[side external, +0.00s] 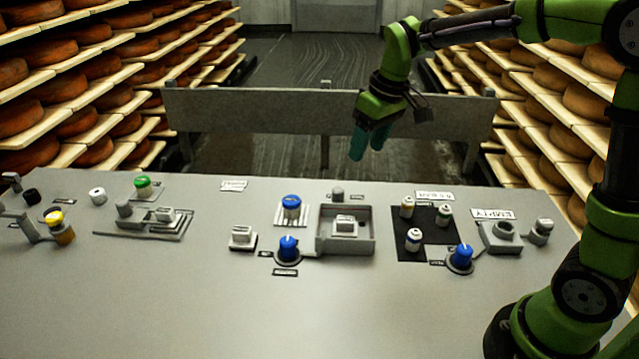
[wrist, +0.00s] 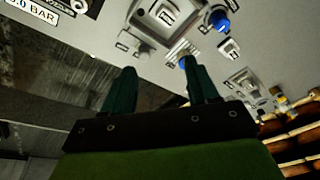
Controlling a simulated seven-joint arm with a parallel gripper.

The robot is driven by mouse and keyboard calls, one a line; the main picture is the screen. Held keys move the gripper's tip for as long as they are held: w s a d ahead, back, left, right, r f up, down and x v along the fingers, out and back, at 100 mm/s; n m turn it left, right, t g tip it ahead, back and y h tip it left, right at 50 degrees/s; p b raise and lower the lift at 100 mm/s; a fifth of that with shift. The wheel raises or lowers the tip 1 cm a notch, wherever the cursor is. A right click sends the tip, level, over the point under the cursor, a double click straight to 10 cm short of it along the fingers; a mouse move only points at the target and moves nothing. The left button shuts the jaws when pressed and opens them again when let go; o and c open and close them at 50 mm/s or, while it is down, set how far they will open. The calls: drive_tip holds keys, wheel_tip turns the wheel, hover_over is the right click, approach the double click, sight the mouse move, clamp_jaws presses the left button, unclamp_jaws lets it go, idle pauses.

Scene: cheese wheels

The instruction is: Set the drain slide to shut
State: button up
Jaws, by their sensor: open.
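A slide-like fixture (side external: 168,216), a grey base with a light block and a grey knob on it, sits on the left part of the grey panel in the side external view. No readable label names it as the drain slide, and I cannot tell its setting. A similar fixture shows in the wrist view (wrist: 245,82), small and tilted. My gripper (side external: 368,153) hangs above the panel's far edge, well to the right of this fixture and touching nothing. In the wrist view its two green fingers (wrist: 160,82) are apart with nothing between them.
A walled tray (side external: 346,250) holds a white block. Blue knobs (side external: 288,248) and (side external: 461,257), a blue-topped button (side external: 291,207) and a dark mat (side external: 424,245) with small bottles stand on the panel. A grey rail (side external: 260,112) runs behind. The front panel is clear.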

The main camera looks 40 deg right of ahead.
sight(337, 189)
drive_tip(key=w+d+f+n+g+h, duration=0.1)
drive_tip(key=w+d+f+n+g, duration=0.2)
drive_tip(key=w+n, duration=0.75)
drive_tip(key=shift+t, duration=0.3)
drive_tip(key=f, duration=1.6)
drive_tip(key=shift+w+f, duration=0.3)
drive_tip(key=shift+w, duration=0.05)
clamp_jaws()
